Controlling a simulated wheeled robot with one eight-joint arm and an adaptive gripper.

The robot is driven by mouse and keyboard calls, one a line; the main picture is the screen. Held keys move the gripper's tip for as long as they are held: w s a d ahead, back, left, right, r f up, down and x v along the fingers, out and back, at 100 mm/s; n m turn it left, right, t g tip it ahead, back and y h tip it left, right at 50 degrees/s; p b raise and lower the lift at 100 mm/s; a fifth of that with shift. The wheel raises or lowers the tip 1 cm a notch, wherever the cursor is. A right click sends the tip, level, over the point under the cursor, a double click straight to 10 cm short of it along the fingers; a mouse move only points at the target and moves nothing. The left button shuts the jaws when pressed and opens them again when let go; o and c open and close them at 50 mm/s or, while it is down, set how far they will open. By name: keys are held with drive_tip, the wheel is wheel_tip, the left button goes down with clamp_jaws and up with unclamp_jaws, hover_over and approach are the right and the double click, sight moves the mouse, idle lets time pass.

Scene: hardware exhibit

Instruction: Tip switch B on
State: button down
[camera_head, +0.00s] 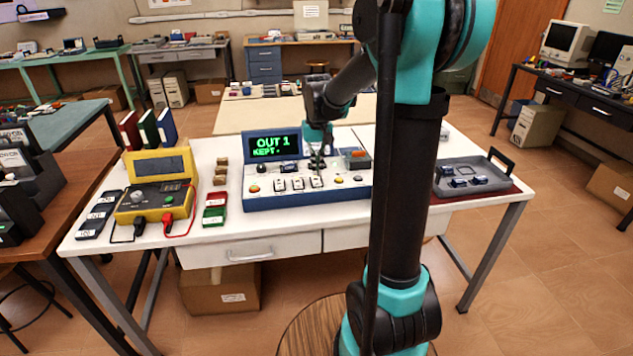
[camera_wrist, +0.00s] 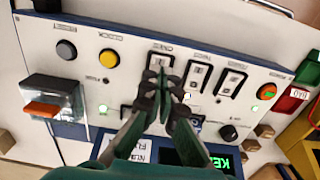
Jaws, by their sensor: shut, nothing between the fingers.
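The white and blue control panel (camera_head: 345,190) stands on the white table, and its screen (camera_head: 272,146) reads "OUT 1" and "KEPT". Three rocker switches sit in a row: the left one (camera_head: 281,185), the middle one (camera_head: 298,183) and the right one (camera_head: 316,181). The wrist view shows the panel turned around, with the middle switch (camera_wrist: 197,78) between the other two. Their lettering is too small to tell surely which is B. My gripper (camera_wrist: 161,77) is shut and empty, with its tips over the switch (camera_wrist: 160,61) at the wrist view's left, partly hiding it. Contact cannot be told.
The panel also has a yellow button (camera_wrist: 109,59), a dark button (camera_wrist: 66,49), an orange button (camera_wrist: 265,90), a black knob (camera_wrist: 229,132) and a clear-covered orange switch (camera_wrist: 42,109). A yellow meter (camera_head: 155,200) stands left, a grey tray (camera_head: 480,186) right.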

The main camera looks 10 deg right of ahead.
sight(317, 184)
drive_tip(key=shift+r, duration=1.7)
drive_tip(key=s+d+f+t, duration=0.2)
drive_tip(key=s+f, duration=0.4)
drive_tip(key=s, duration=0.5)
drive_tip(key=s+d+f+t, duration=0.2)
drive_tip(key=s+f, duration=0.5)
drive_tip(key=s, duration=0.4)
